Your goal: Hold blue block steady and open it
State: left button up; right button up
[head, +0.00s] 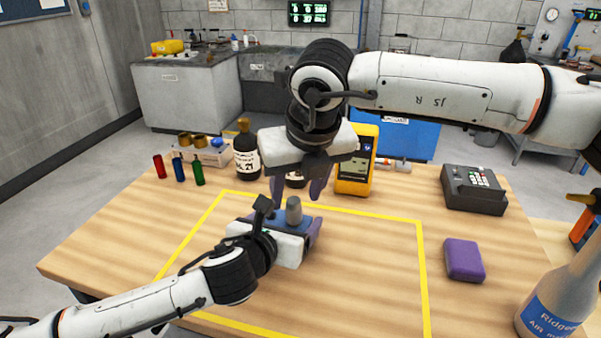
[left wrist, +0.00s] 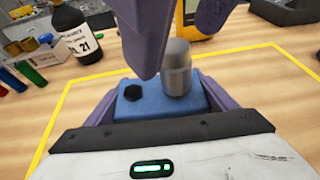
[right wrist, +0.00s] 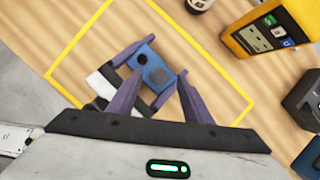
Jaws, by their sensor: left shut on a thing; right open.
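The blue block (head: 266,221) stands inside the yellow outline on the table. It has a grey cylinder (head: 293,211) on top, with a black hex fitting (left wrist: 132,92) beside it. My left gripper (head: 284,228) is shut on the block, its purple fingers on either side in the left wrist view (left wrist: 150,108). One right finger hangs close to the cylinder in the left wrist view.
Behind the outline stand a dark bottle (head: 246,155), a second bottle partly hidden by my right gripper, and a yellow meter (head: 355,165). Small red, blue and green tubes (head: 179,168) stand at left. A purple box (head: 464,260) lies right. The outlined front area is largely clear.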

aim_at(294, 200)
jog(key=shift+x, duration=1.9)
grip_shut()
jog(key=shift+r, duration=0.25)
jog(key=shift+r, duration=0.9)
jog(key=shift+r, duration=2.05)
pick_arm(q)
jog(key=o, duration=1.6)
